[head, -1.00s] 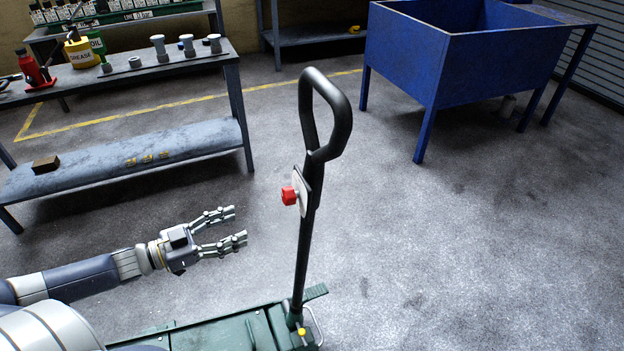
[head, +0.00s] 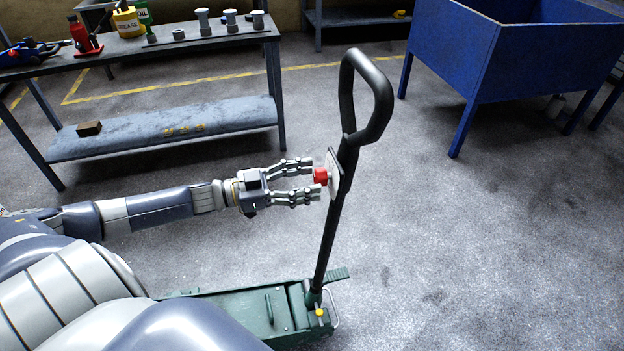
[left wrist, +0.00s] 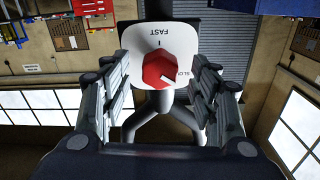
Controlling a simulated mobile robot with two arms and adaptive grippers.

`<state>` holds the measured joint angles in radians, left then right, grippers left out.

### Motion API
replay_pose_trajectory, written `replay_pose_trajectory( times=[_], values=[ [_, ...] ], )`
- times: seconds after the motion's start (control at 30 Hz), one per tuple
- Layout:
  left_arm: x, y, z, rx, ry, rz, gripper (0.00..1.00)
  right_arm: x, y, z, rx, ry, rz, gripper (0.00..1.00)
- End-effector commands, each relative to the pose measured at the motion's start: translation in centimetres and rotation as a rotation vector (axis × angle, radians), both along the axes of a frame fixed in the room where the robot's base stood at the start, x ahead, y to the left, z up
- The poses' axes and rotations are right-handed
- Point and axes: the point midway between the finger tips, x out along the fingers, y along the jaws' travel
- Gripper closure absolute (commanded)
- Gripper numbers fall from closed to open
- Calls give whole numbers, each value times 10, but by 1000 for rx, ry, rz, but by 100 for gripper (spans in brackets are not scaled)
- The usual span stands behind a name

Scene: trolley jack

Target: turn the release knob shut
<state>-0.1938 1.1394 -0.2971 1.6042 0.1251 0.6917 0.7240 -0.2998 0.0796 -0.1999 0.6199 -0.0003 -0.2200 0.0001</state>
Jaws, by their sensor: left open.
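The red release knob (head: 320,176) sits on a white plate (head: 334,176) fixed to the black jack handle (head: 328,235), which stands up from the green trolley jack (head: 240,312). My left gripper (head: 313,180) is open, its fingertips level with the knob, one finger above and one below in the head view. In the left wrist view the red knob (left wrist: 168,70) lies between the two spread fingers, with gaps on both sides. A white mark shows on the knob's lower right. My right gripper is not in view.
A grey workbench (head: 150,50) with a red bottle jack (head: 83,37), cans and metal parts stands at the back left. A blue bin on legs (head: 540,60) stands at the back right. The floor right of the handle is clear.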

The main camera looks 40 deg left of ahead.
Motion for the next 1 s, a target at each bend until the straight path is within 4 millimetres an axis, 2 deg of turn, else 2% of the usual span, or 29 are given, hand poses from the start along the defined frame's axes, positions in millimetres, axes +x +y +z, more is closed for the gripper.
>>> replay_pose_trajectory(
  times=[0.2, 0.53, 0.57, 0.7, 0.77, 1.0],
  values=[
    [11, -10, 0, 0, 0, 0, 44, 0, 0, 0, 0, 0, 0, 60],
    [13, -11, 0, 0, 0, 0, 44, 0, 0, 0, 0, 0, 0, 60],
    [13, -11, 0, 0, 0, 0, 47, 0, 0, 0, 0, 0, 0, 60],
    [13, -11, 0, 0, 0, 0, 78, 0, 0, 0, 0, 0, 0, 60],
    [13, -11, 0, 0, 0, 0, 89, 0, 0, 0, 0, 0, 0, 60],
    [13, -11, 0, 5, -5, 0, 89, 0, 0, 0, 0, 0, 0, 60]
  ],
)
